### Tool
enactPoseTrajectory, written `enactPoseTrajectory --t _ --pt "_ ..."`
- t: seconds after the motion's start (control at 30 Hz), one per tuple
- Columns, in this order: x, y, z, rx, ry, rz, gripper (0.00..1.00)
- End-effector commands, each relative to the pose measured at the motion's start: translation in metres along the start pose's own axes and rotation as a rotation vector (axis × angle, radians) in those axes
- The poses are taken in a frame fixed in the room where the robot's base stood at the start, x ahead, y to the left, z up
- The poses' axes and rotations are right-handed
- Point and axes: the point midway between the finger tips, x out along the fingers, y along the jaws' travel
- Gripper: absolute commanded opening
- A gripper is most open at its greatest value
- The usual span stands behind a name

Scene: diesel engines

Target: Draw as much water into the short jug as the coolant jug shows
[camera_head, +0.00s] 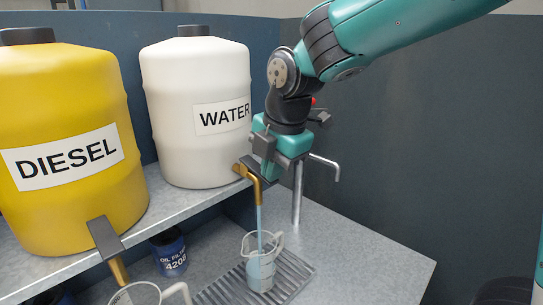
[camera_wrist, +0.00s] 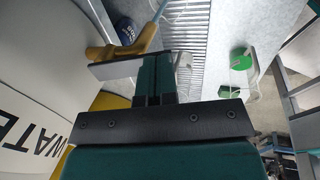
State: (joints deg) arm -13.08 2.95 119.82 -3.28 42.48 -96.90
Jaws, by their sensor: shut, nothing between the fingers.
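The white water drum (camera_head: 195,110) stands on the shelf with a brass tap (camera_head: 255,185) at its lower right. A thin blue stream (camera_head: 259,218) runs from the tap into a clear jug (camera_head: 261,270) on the grate, which holds pale blue water over its lower part. My gripper (camera_head: 272,178) is shut and empty, right beside the tap's dark lever. In the wrist view its closed fingers (camera_wrist: 153,85) are against or very near the lever plate (camera_wrist: 115,68); contact is unclear. I cannot identify the coolant jug for certain; a green container (camera_wrist: 240,58) shows in the wrist view.
A yellow diesel drum (camera_head: 65,110) with its own tap (camera_head: 110,245) stands left on the shelf. Another clear jug (camera_head: 137,294) is below that tap. A bent metal pipe (camera_head: 298,190) rises close right of my gripper.

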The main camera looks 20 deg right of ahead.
Motion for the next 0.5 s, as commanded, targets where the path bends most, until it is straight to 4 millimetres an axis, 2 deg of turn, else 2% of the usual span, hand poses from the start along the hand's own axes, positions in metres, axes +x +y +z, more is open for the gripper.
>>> enactPoseTrajectory --t 0.5 --pt "-0.016 0.004 0.000 0.000 0.000 0.000 0.00"
